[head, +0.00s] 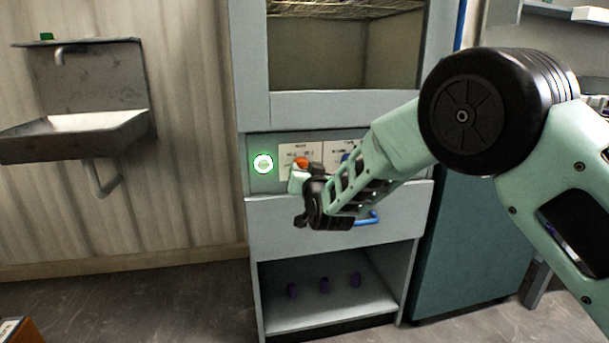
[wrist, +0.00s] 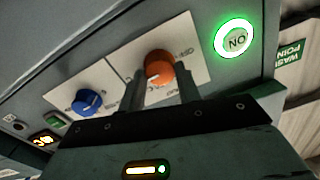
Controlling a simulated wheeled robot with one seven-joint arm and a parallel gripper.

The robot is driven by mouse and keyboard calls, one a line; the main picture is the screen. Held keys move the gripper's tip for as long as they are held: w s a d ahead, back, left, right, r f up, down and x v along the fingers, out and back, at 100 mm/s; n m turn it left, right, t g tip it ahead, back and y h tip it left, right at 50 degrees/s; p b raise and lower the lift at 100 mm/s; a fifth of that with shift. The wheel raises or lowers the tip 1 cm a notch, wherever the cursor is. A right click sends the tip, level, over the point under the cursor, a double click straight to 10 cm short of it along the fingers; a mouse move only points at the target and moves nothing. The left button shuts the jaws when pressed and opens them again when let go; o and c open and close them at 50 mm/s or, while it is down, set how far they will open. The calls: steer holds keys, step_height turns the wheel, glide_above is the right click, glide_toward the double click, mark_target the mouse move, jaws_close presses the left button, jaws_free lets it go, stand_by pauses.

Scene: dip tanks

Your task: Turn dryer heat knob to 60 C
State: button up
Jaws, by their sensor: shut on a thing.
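The dryer's orange knob (head: 301,162) sits on a white label plate on the front panel. It shows larger in the wrist view (wrist: 158,68), with a pale pointer mark on its face. My gripper (wrist: 158,84) is shut on the orange knob, one finger on each side. In the head view my gripper (head: 301,180) is up against the panel and hides part of the plate. A blue knob (wrist: 86,101) sits on a second plate beside it, also partly visible in the head view (head: 346,157). The scale print is too small and tilted to read.
A green-lit ON button (head: 263,164) is left of the plates. Below the panel are a drawer front with a blue handle (head: 367,218) and an open shelf (head: 330,307) with purple items. A metal sink (head: 80,130) hangs at the left. The floor in front of it is clear.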

steer(key=shift+f, duration=0.1)
stand_by(0.5)
steer(key=o, duration=1)
steer(key=p+v, duration=0.2)
steer(key=v, duration=1.5)
steer(key=shift+s, duration=0.2)
